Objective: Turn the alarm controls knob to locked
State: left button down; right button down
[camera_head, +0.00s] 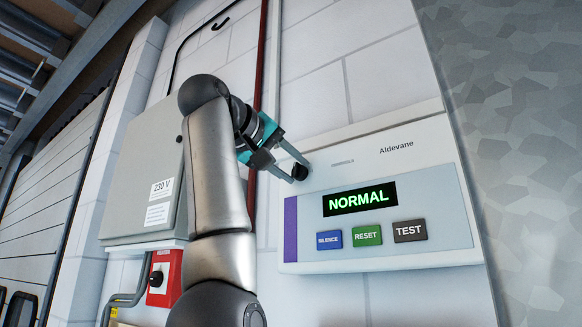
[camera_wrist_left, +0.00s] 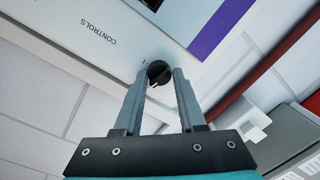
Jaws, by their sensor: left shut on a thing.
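The alarm panel (camera_head: 330,229) is a white box on the wall with a lit display (camera_head: 360,198) reading NORMAL. Its black round knob (camera_head: 300,171) is at the panel's upper left; it also shows in the left wrist view (camera_wrist_left: 159,72), near the printed word CONTROLS. My left gripper (camera_head: 291,172) is shut on the knob, with one finger on each side in the left wrist view (camera_wrist_left: 161,84). The fingers hide parts of the knob's sides, and I cannot read its pointer position. My right gripper is not in view.
The panel carries SILENCE (camera_head: 329,240), RESET (camera_head: 367,235) and TEST (camera_head: 410,230) buttons below the display. A grey 230 V cabinet (camera_head: 150,170) and a red box (camera_head: 164,278) are on the wall at left. A red pipe (camera_head: 260,60) runs down behind my left arm.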

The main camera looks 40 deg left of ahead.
pick_arm(q)
jog(key=shift+r+n, duration=0.15)
jog(key=shift+n, duration=0.85)
jog(key=shift+s, duration=0.1)
jog(key=c, duration=0.5)
grip_release()
jog(key=shift+s+d+r+b, duration=0.25)
jog(key=shift+s+b, duration=0.7)
jog(key=shift+s, duration=1.55)
jog(key=shift+s+d+r+b, duration=0.25)
jog(key=shift+s+b, duration=0.7)
jog(key=shift+s, duration=1.55)
jog(key=shift+s+d+r+b, duration=0.1)
jog(key=shift+s+d+b, duration=0.25)
jog(key=shift+s+b, duration=1.4)
jog(key=shift+s+p, duration=0.7)
jog(key=shift+p, duration=0.1)
